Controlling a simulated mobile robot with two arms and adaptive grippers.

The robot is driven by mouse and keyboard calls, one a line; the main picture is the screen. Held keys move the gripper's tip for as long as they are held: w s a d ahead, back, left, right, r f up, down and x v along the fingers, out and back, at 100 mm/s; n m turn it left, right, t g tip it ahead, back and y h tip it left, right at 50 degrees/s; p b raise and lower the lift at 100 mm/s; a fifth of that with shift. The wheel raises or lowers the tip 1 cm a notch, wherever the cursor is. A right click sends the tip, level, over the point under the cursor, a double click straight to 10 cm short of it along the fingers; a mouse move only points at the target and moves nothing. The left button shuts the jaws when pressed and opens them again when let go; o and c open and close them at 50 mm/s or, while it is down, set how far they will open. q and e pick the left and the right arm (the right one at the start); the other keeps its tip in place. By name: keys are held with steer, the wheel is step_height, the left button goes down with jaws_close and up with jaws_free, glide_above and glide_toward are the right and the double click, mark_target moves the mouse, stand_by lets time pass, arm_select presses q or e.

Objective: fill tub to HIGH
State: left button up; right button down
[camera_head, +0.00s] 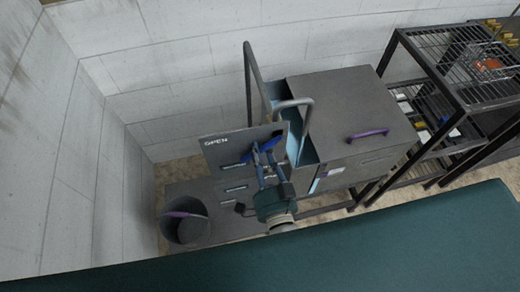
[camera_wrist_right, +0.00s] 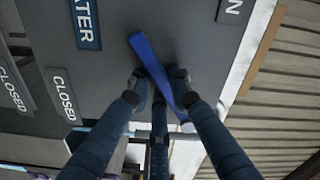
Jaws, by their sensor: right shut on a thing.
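A grey upright panel (camera_head: 222,150) with an "OPEN" label stands left of a grey box-like unit. In the right wrist view the panel (camera_wrist_right: 115,60) shows a partly cut-off label ending in "ATER" and two "CLOSED" labels. A blue lever (camera_wrist_right: 147,57) slants across its face. My right gripper (camera_wrist_right: 160,84) is shut on this lever, with a finger on each side; it also shows in the head view (camera_head: 264,158). A light-blue surface (camera_head: 307,152) shows in a narrow opening beside the grey unit. I cannot tell which part is the tub, and no HIGH mark is legible. My left gripper is out of view.
The grey unit (camera_head: 352,112) has a purple handle. A grey bucket (camera_head: 186,228) stands at the lower left. Wire-topped shelving (camera_head: 450,68) stands at the right. Bent grey pipes (camera_head: 248,80) rise behind the panel. Pale block walls close off the left and back.

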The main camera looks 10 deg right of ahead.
steer(key=c, duration=1.5)
jaws_free()
steer(key=shift+c, duration=0.2)
steer(key=s, duration=1.2)
steer(key=shift+d, duration=0.2)
